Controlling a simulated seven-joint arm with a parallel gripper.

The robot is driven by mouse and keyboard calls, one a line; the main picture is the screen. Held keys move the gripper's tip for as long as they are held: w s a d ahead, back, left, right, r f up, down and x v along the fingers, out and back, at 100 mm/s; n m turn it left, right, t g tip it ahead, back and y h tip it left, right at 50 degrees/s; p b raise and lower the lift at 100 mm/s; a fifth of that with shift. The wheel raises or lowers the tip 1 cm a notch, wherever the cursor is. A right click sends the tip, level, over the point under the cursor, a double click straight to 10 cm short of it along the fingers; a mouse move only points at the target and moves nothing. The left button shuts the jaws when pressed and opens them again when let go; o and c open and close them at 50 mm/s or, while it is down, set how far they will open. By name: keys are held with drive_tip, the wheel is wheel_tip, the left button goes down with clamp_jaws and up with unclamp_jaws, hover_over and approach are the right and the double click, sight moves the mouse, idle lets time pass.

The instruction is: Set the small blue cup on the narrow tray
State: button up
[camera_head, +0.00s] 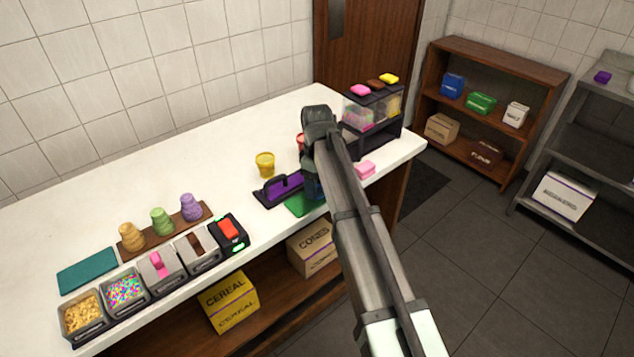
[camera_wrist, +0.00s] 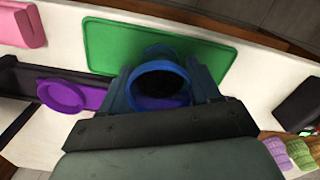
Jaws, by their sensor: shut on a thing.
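The small blue cup (camera_wrist: 160,88) is between my gripper's fingers in the wrist view, with its round rim facing the camera. My gripper (camera_wrist: 170,85) is shut on it, over or on the green mat; I cannot tell whether the cup touches it. In the head view the cup (camera_head: 313,187) is mostly hidden by my arm.
The green mat (camera_head: 297,207) lies near the counter's front edge. A yellow cup (camera_head: 265,164) stands behind the tray. A pink block (camera_head: 365,170) and a dark dispenser rack (camera_head: 377,133) are to the right. Topping bins (camera_head: 124,291) stand at the left. The counter behind the tray is largely clear.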

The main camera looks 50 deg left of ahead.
drive_tip(key=shift+f, duration=0.15)
drive_tip(key=o, duration=1.2)
drive_tip(key=shift+c, duration=0.2)
wheel_tip(320, 180, up, 12)
